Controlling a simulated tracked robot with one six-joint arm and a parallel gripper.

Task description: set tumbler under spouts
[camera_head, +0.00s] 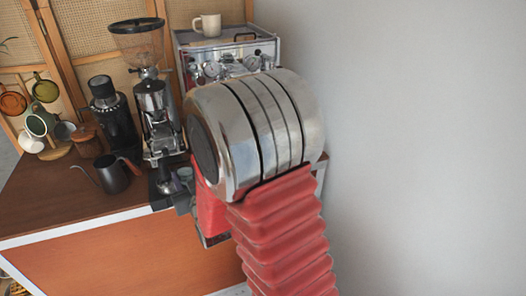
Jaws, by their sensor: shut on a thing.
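A small grey-green tumbler (185,175) shows just left of my arm, by the counter's front edge. My gripper (184,197) is mostly hidden behind my large silver and red arm links; a small grey part of it shows under the tumbler, and it is shut on it. The espresso machine (187,42) stands at the back right of the counter, with its gauges and top in sight. Its spouts and cup area are hidden behind my arm, so I cannot tell how the tumbler stands to the spouts.
A grinder (152,100) stands left of the machine, close to the tumbler. A darker grinder (112,115), a black kettle (111,175) and a mug tree (56,150) stand further left. A pale mug (208,25) is on the machine. The counter's front left (50,205) is clear.

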